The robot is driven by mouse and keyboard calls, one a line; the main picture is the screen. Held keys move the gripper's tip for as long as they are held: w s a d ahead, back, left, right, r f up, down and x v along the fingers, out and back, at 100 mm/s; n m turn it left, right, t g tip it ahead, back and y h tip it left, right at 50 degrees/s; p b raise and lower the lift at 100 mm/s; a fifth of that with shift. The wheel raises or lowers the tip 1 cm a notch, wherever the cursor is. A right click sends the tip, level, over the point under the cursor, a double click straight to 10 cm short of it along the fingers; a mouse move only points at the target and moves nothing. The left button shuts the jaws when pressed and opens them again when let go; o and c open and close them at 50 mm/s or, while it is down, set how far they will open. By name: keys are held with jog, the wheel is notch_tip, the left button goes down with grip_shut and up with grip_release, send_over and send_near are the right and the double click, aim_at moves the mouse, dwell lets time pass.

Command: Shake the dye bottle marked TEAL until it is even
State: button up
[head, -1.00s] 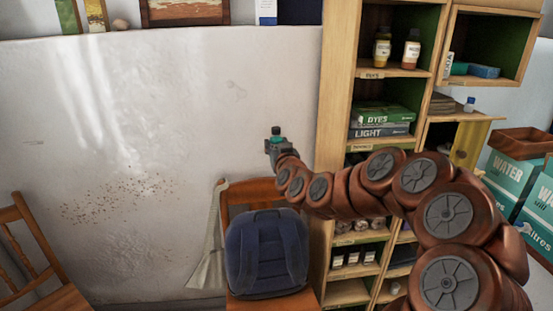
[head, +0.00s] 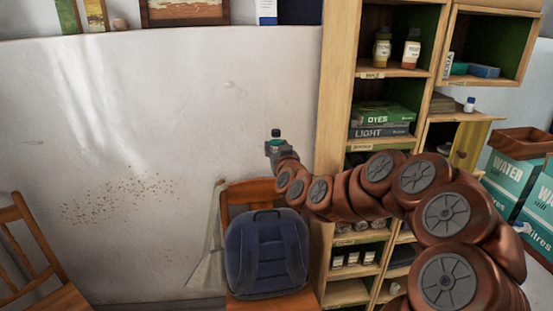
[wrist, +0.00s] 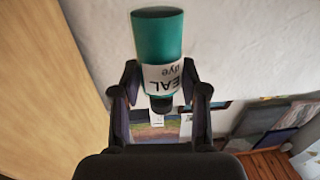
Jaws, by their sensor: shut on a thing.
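The teal dye bottle (wrist: 158,38) is between the two fingers of my gripper (wrist: 160,80) in the wrist view. Its white label (wrist: 163,77) reads "EAL" and "dye", upside down in that view, with the first letter hidden. A narrow dark neck or cap (wrist: 160,103) points toward the palm side of the picture. In the head view my gripper (head: 277,149) holds the bottle (head: 276,140) up in front of the white wall, above the chair. A dark end of the bottle shows on top there.
An open shelf unit (head: 335,110) with bottles and dye boxes (head: 383,113) stands right of my gripper. A wooden chair (head: 262,192) with a blue backpack (head: 266,250) is below. A broom-like thing (head: 212,245) leans beside it.

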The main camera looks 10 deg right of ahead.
notch_tip(320, 180, down, 3)
jog(key=shift+f, duration=0.2)
jog(key=shift+r, duration=7.3)
jog(key=shift+f, duration=7.3)
jog(key=shift+r, duration=0.15)
